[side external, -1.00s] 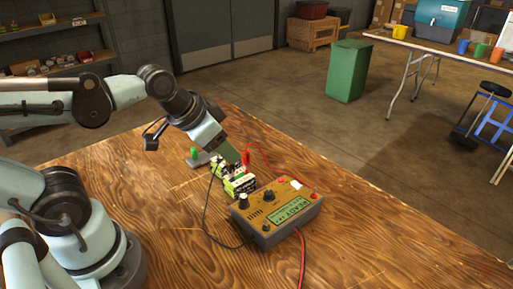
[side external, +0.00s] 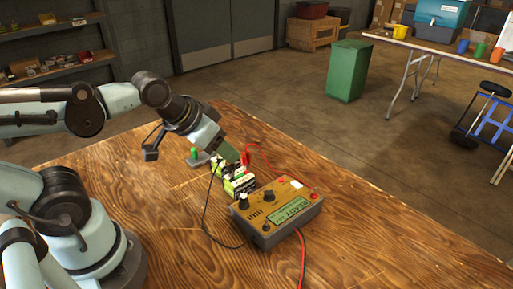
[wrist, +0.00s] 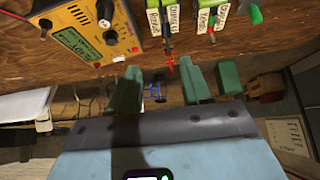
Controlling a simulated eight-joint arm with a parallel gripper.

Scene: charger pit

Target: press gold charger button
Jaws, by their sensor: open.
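The gold charger (side external: 272,222) sits on the wooden table, with a display reading READY, dark knobs, a white square button (side external: 296,183) and small red parts on its top. In the wrist view the charger (wrist: 66,14) is at the upper left, with its white square button (wrist: 118,58) near the edge. My gripper (side external: 229,154) is beyond the charger, by the batteries, tilted downward. In the wrist view my gripper (wrist: 162,75) has its two green fingers apart with nothing between them. A red clip shows beyond the fingertips; contact cannot be told.
Green and white batteries (side external: 238,183) stand beside the charger, with a red clip (side external: 245,157) and red and black leads. A green-topped part (side external: 194,153) lies behind them. The table (side external: 370,235) is clear to the right.

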